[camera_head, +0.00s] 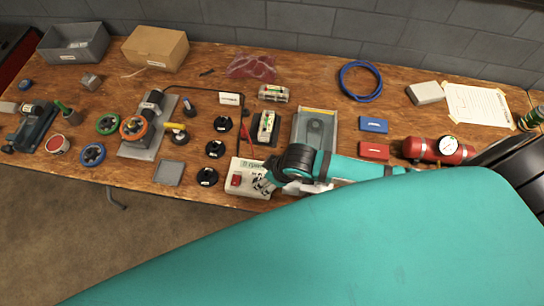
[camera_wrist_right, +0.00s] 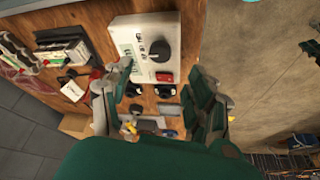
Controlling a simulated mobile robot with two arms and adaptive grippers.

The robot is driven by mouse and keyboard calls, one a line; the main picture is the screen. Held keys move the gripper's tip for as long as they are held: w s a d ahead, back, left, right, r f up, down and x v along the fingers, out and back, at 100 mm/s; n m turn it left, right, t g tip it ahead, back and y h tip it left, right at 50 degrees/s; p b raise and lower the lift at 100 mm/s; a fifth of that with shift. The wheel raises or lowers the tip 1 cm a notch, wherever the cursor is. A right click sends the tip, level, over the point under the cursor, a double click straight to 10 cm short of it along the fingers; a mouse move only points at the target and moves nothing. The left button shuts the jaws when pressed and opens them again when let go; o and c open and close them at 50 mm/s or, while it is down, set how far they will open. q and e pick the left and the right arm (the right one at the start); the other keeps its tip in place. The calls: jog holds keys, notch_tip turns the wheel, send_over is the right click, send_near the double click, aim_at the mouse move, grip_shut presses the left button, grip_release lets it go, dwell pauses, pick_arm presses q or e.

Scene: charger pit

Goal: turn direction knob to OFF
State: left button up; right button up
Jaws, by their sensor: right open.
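The direction knob (camera_wrist_right: 160,51) is a round black knob on a white control box (camera_wrist_right: 132,38). The wrist view shows dark printed labels beside it, too small to read surely, and a red rocker switch (camera_wrist_right: 165,77). In the head view the control box (camera_head: 246,165) sits at the table's front edge, its knob hidden by my right gripper (camera_head: 264,183). My right gripper also shows in the wrist view (camera_wrist_right: 160,75); its jaws are apart and empty, pointing toward the box, with the knob beyond the fingertips. Contact cannot be told. My left gripper is out of view.
Black round knobs (camera_head: 215,149) stand left of the box. A grey tray (camera_head: 316,130) lies behind my right arm. A red cylinder with a gauge (camera_head: 433,150) and red and blue blocks (camera_head: 374,125) lie to the right. The floor in front is clear.

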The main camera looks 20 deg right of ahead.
jog(key=v, duration=0.4)
dwell(0.6)
